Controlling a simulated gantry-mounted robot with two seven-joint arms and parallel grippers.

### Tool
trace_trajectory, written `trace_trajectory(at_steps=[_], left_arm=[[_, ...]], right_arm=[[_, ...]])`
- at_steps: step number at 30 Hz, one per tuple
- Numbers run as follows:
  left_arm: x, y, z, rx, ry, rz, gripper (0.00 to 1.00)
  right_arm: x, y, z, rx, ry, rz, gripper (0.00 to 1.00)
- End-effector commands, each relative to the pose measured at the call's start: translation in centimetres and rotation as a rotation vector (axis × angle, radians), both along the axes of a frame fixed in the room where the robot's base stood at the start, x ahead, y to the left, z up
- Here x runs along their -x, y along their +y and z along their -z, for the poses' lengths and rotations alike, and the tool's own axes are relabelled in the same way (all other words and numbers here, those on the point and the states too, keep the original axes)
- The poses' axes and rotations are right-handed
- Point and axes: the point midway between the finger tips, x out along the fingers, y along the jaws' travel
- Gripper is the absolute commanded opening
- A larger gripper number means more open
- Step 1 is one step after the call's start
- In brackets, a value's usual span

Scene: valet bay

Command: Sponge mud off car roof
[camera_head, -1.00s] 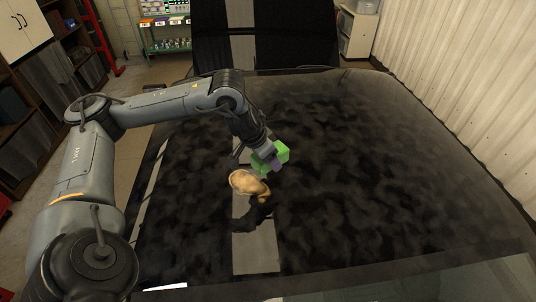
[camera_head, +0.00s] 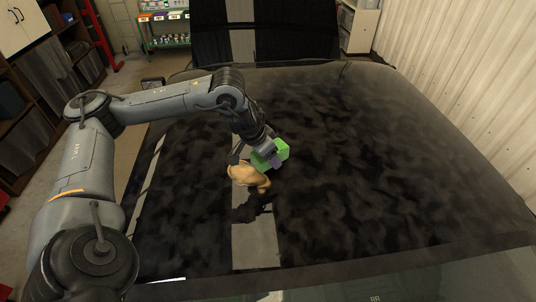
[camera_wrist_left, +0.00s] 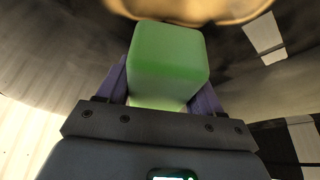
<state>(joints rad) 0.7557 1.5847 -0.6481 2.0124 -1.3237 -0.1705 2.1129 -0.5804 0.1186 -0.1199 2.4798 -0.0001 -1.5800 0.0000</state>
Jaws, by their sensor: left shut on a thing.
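The dark car roof (camera_head: 360,185) fills the middle of the head view, covered with mottled, smeary mud. A pale stripe (camera_head: 256,245) runs along it. My left gripper (camera_head: 267,154) is over the roof, left of centre, shut on a green block (camera_head: 280,149). The block also shows between its purple fingers in the left wrist view (camera_wrist_left: 167,60). A tan rounded thing, likely the sponge (camera_head: 243,175), sits just below the block; I cannot tell whether they are joined. Its dark shadow lies below it on the stripe. Its tan edge shows at the top of the wrist view (camera_wrist_left: 200,10). My right gripper is out of view.
A pale corrugated wall (camera_head: 470,90) stands close to the roof's right side. Dark shelving (camera_head: 45,65) stands at the left. A green rack of supplies (camera_head: 165,30) is at the back left. The roof's right half is free of objects.

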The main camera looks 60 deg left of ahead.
Motion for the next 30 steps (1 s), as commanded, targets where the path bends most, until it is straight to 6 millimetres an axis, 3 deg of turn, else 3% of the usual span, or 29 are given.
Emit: trace_trajectory(at_steps=[30], left_arm=[[0.0,0.0,1.7,0.000,0.000,0.000,0.41]], right_arm=[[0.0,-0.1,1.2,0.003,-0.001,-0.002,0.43]])
